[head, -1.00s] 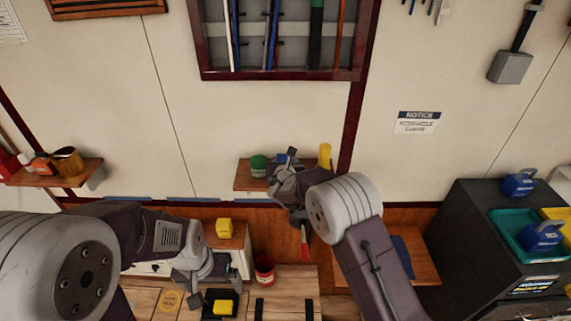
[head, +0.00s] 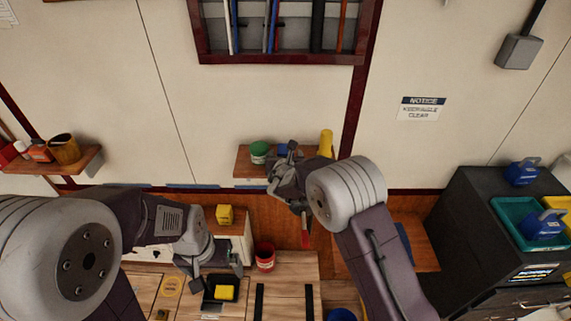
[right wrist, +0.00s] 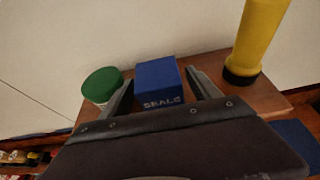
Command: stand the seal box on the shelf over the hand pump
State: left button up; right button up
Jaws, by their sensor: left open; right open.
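The blue seal box (right wrist: 158,84), lettered "SEALS", appears to stand upright on the wooden shelf (right wrist: 215,68) between a green-lidded tub and a yellow flashlight. My right gripper (right wrist: 160,92) is open, a finger on either side of the box, with small gaps showing. In the head view my right gripper (head: 281,158) is at the shelf (head: 243,168) and partly hides the box (head: 283,148). A red upright part (head: 305,240) below the shelf may be the hand pump; most of it is hidden by my right arm. My left gripper (head: 217,280) is open, low over the bench.
The green-lidded tub (right wrist: 102,85) is close left of the box; the yellow flashlight (right wrist: 255,40) is to its right. A yellow block (head: 224,292) in a black tray is by my left gripper. A red cup (head: 265,257) stands on the bench. A dark cabinet (head: 470,230) is at the right.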

jog(key=b+v, duration=0.2)
jog(key=v, duration=0.7)
jog(key=shift+s+b, duration=0.15)
jog(key=shift+b, duration=0.2)
jog(key=s+d+f+m+g+h, duration=0.2)
jog(key=s+d+f+m+g, duration=0.3)
jog(key=s+d+m, duration=0.4)
jog(key=s+d+f+m+g+h, duration=0.2)
jog(key=s+d+f+m+g, duration=0.4)
jog(key=d+m, duration=0.6)
jog(key=s+a+f+m+g+y, duration=0.1)
jog(key=s+m+y, duration=0.3)
jog(key=s+m, duration=0.8)
jog(key=a+f+m, duration=0.1)
jog(key=m, duration=0.2)
jog(key=shift+s+a, duration=0.2)
jog(key=shift+s, duration=0.15)
jog(key=shift+f, duration=0.1)
